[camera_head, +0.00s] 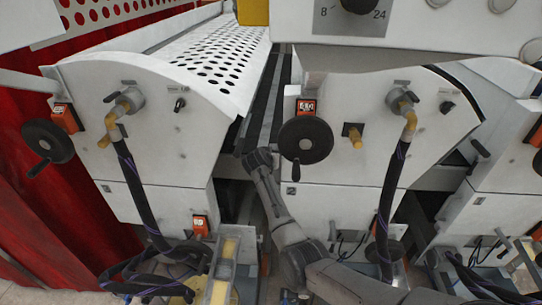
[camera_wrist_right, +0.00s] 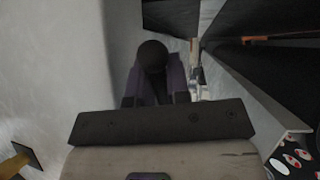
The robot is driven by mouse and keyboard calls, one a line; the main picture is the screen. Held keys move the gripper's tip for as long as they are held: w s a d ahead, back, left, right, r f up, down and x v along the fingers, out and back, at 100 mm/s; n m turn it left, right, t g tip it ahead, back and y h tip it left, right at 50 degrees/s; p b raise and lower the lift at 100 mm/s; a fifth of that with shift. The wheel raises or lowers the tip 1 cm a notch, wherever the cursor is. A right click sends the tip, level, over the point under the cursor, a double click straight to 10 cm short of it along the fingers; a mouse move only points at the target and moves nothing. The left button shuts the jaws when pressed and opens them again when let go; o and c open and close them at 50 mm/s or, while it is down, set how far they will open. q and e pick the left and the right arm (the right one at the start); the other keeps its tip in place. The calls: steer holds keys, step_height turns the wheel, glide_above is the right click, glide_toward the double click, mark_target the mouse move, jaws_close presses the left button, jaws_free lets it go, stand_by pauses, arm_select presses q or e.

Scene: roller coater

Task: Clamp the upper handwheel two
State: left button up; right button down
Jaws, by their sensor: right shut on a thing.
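The upper handwheel (camera_head: 305,139), black and round, sits on the front of the middle white machine panel, below a small orange counter box (camera_head: 306,107). My right arm rises from the lower right, and its wrist end is just left of this wheel; the fingers cannot be made out there. In the right wrist view my right gripper (camera_wrist_right: 154,95) has its two purplish fingers closed on either side of a dark, rounded handle (camera_wrist_right: 152,56). The handle looks like part of the handwheel, but the rest of the wheel is not clear in that view. My left gripper is not in view.
Another black handwheel (camera_head: 47,142) is on the left panel. A yellow knob (camera_head: 353,135) and a yellow elbow with a black hose (camera_head: 395,185) are right of the middle wheel. A narrow gap separates the left and middle machines. A red curtain (camera_head: 60,225) hangs at the left.

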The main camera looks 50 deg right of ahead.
steer(key=shift+f, duration=0.3)
steer(key=c, duration=1.1)
jaws_free()
steer(key=shift+a+r, duration=0.1)
steer(key=shift+r, duration=0.1)
steer(key=shift+r, duration=0.1)
steer(key=shift+s+a+r, duration=0.1)
steer(key=shift+a+r, duration=0.05)
steer(key=shift+a, duration=0.1)
steer(key=s+a+r, duration=0.1)
steer(key=s+a, duration=0.3)
steer(key=a, duration=0.9)
steer(key=shift+s+p, duration=0.2)
steer(key=shift+p, duration=0.2)
steer(key=shift+a, duration=0.1)
